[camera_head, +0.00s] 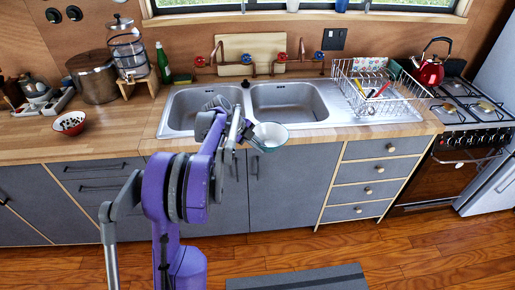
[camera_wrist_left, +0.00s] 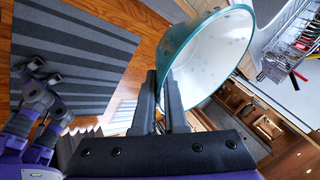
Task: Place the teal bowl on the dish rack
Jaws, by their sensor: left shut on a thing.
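The teal bowl (camera_head: 270,137) is white inside with a teal outer side. My left gripper (camera_head: 246,134) is shut on its rim and holds it tilted in front of the counter's front edge, below the right sink basin. In the left wrist view the bowl (camera_wrist_left: 215,60) sits between and beyond the fingers (camera_wrist_left: 161,95). The wire dish rack (camera_head: 383,97) stands on the drainboard right of the sink, apart from the bowl. It also shows in the left wrist view (camera_wrist_left: 285,40).
The rack holds several utensils (camera_head: 378,90) and a patterned item. A red kettle (camera_head: 429,72) stands on the stove to its right. Taps (camera_head: 281,58) rise behind the two basins (camera_head: 290,103). A red bowl (camera_head: 70,123) sits on the left counter.

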